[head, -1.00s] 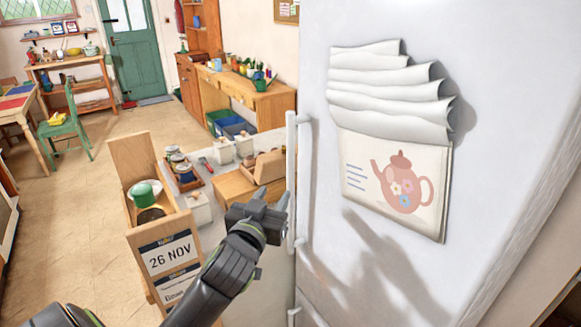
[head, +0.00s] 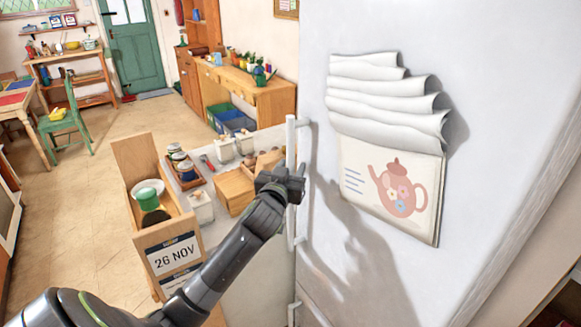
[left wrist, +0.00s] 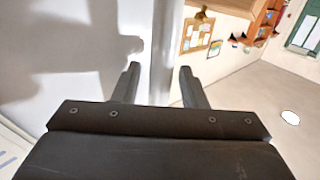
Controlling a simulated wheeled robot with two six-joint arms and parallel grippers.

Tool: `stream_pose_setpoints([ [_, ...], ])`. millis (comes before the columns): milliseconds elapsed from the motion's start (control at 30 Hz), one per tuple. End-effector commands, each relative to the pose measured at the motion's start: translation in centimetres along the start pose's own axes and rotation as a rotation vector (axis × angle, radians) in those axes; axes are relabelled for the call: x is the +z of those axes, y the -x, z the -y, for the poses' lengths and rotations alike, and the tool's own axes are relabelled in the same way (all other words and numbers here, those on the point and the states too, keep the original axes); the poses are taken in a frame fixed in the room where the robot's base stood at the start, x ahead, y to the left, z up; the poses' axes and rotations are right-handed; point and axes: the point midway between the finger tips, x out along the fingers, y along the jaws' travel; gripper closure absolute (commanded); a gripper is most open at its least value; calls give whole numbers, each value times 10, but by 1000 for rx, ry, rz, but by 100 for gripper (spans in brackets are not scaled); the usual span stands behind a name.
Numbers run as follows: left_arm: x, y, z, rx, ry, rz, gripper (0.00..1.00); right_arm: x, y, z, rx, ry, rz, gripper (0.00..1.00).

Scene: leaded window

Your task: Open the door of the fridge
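The white fridge door (head: 390,270) fills the right of the head view. Its long vertical white bar handle (head: 291,137) runs along the door's left edge. The door looks shut. My left gripper (head: 283,180) is at the handle's middle height, in front of it. In the left wrist view the handle (left wrist: 167,45) stands between the two spread fingers of the gripper (left wrist: 161,72), with gaps visible on both sides. The gripper is open and holds nothing. My right gripper is out of view.
A teapot calendar (head: 395,190) hangs on the door. Left of the handle is a counter with a wooden stand and date card (head: 172,256), a green-and-white pot (head: 148,197) and a wooden box (head: 235,190). A second, lower handle (head: 292,312) shows below.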

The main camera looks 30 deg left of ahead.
Motion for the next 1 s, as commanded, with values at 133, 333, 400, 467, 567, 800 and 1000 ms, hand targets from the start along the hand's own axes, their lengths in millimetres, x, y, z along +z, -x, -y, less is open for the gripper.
stream_pose_setpoints([
  [133, 0, -1, 0, 0, 0, 0, 62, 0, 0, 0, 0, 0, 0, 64],
  [333, 0, -1, 0, 0, 0, 0, 71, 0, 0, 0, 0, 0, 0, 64],
  [400, 0, -1, 0, 0, 0, 0, 80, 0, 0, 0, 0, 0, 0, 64],
  [467, 0, -1, 0, 0, 0, 0, 88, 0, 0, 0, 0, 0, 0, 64],
  [567, 0, -1, 0, 0, 0, 0, 100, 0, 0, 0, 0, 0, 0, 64],
  [800, 0, -1, 0, 0, 0, 0, 100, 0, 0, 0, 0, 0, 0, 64],
  [1000, 1, -1, -1, -6, 0, 1, 100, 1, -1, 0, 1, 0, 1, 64],
])
